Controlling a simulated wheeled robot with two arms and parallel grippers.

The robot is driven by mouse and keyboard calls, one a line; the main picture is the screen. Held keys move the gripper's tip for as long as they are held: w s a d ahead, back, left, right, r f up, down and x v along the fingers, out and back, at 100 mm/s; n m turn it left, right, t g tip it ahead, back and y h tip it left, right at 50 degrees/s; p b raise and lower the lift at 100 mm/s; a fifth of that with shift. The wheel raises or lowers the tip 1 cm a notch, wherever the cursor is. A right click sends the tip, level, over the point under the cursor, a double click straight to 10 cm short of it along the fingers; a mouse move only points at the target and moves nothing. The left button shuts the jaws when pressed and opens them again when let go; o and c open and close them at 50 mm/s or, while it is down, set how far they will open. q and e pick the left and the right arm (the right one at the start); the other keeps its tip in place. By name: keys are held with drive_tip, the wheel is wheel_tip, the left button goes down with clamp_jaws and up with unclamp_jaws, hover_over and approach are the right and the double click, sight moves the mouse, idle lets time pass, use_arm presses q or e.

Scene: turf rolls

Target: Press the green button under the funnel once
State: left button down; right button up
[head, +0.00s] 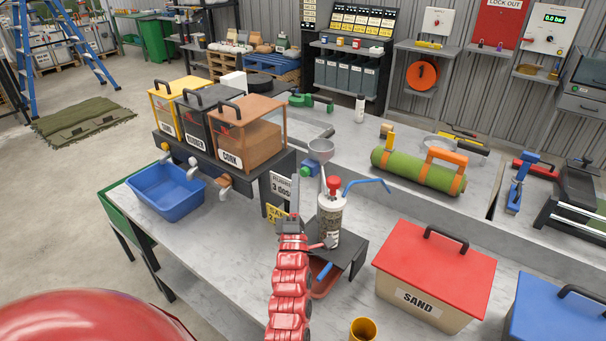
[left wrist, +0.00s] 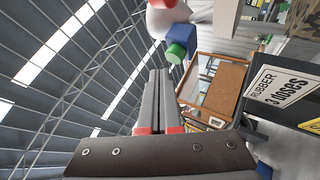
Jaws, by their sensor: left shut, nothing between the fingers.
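The grey funnel (head: 321,147) stands at the middle of the bench. Below it is a small blue housing (head: 309,170) with a green button (head: 302,171) on its left side. In the left wrist view the green button (left wrist: 176,53) sticks out of the blue housing (left wrist: 182,36), just beyond my fingertips and slightly to their right. My left gripper (head: 295,181) is shut and empty, its fingers pointing up beside the button. In the left wrist view its tips (left wrist: 160,72) look apart from the button. My right gripper is not in view.
A bottle with a red top (head: 331,215) stands close right of my left gripper. The dispenser bins, including the cork bin (head: 262,115), stand to the left, above a blue tub (head: 165,192). A label sign (head: 281,188) is beside the fingers. The sand box (head: 432,275) is at right.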

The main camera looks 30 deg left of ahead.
use_arm(q)
drive_tip(key=s+b, duration=0.1)
drive_tip(key=s, duration=0.3)
drive_tip(key=shift+s+a+b, duration=0.15)
drive_tip(key=shift+s+b, duration=0.2)
drive_tip(key=shift+s, duration=0.05)
